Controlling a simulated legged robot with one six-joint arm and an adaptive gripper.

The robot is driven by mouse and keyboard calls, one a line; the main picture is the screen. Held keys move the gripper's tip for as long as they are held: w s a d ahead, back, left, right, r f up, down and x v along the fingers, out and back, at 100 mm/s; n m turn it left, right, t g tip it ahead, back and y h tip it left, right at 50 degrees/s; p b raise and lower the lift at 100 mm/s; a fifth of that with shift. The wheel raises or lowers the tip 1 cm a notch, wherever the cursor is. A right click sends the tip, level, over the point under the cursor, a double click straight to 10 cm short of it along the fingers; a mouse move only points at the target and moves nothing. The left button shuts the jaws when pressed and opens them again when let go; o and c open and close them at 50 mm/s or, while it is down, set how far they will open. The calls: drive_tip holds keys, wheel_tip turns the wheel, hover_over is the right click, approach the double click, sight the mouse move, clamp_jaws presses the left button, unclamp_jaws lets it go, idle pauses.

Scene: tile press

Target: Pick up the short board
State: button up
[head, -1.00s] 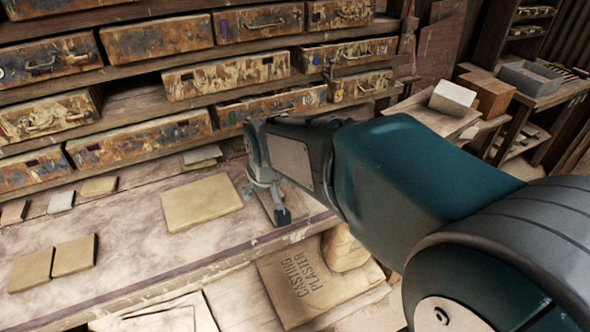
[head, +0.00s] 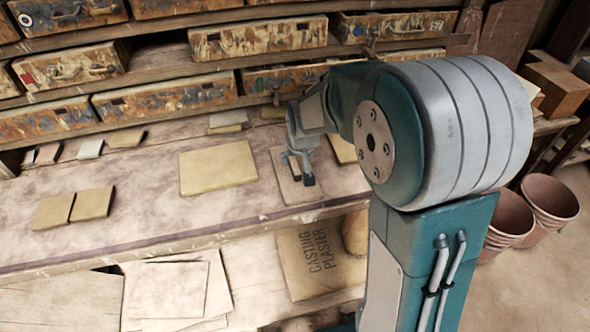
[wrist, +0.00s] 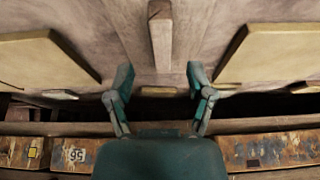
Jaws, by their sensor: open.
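My gripper (head: 303,170) points down over the bench, right of the large yellowish slab (head: 218,167). In the wrist view, my gripper (wrist: 160,82) is open, with its two fingers apart and nothing between them. A narrow wooden piece (wrist: 160,36) stands out beyond the fingers in that view, roughly centred between them. It lies over a flat pale brown board (wrist: 128,40), which also shows under my gripper in the head view (head: 284,187). I cannot tell for certain which of these is the short board. My gripper partly hides them in the head view.
Two small tiles (head: 72,206) lie left on the bench, and several small pieces line its back. Shelves of stained drawers (head: 165,97) rise behind. A casting plaster bag (head: 318,262) and loose sheets (head: 172,290) sit below the front edge. Pots (head: 550,196) stand at right.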

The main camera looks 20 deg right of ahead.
sight(294, 164)
drive_tip(key=x, duration=0.4)
drive_tip(key=shift+w+a+f, duration=0.1)
drive_tip(key=shift+a+f, duration=0.1)
drive_tip(key=shift+f, duration=0.2)
clamp_jaws()
